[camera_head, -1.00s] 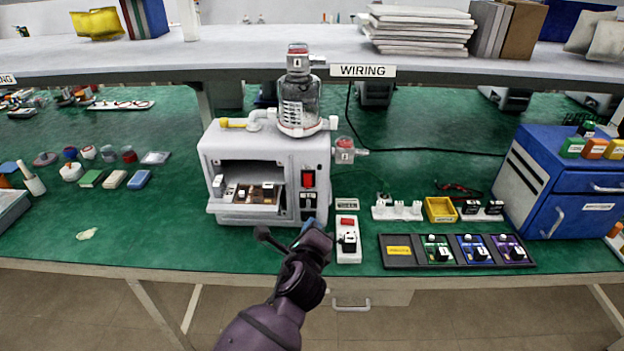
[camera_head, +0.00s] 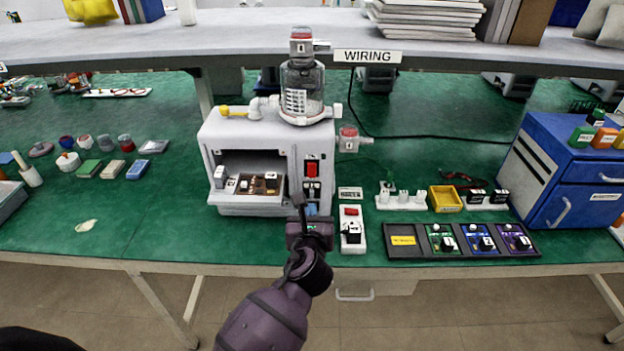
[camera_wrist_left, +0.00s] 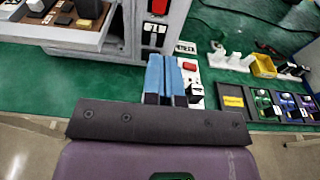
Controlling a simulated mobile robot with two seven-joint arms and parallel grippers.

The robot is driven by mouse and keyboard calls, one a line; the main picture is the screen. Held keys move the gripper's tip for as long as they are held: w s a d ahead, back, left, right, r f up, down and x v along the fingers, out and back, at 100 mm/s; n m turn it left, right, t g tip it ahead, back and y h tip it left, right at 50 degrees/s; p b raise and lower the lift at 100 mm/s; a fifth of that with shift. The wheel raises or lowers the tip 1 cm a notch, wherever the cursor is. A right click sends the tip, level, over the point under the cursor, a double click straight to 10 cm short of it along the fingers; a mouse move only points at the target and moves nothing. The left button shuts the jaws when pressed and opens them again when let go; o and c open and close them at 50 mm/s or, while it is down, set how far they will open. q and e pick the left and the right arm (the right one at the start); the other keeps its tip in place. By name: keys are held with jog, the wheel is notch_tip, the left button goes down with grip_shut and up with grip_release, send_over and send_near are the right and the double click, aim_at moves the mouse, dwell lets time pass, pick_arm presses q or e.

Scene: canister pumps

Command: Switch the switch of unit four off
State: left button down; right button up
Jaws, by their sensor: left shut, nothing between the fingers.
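A white machine (camera_head: 222,140) with a glass canister (camera_head: 301,92) on top stands mid-table. Its front panel has a red rocker switch (camera_head: 313,169) above dark switches (camera_head: 309,190). The red switch also shows in the wrist view (camera_wrist_left: 159,7), with the dark switches (camera_wrist_left: 154,34) below it. I cannot read a unit number or tell the switch positions. My left gripper (camera_head: 312,209) is just in front of the panel's lower part, partly hiding it. Its blue fingers (camera_wrist_left: 164,76) are together and empty, pointing toward the panel's lower right. My right gripper is not in view.
A white strip (camera_head: 353,245) with a red button and black plug lies close right of my gripper. Beyond it are a black tray of modules (camera_head: 403,252), a yellow bin (camera_head: 445,199) and a blue drawer cabinet (camera_head: 545,160). The green table left of the machine has free room.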

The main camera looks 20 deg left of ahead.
aim_at(312, 174)
pick_arm(q)
jog(key=x, duration=1.2)
jog(key=shift+w+a+f+b, duration=0.1)
jog(key=shift+w+b, duration=0.3)
jog(key=shift+w+a, duration=0.15)
jog(key=shift+w, duration=0.35)
jog(key=shift+w+f, duration=0.1)
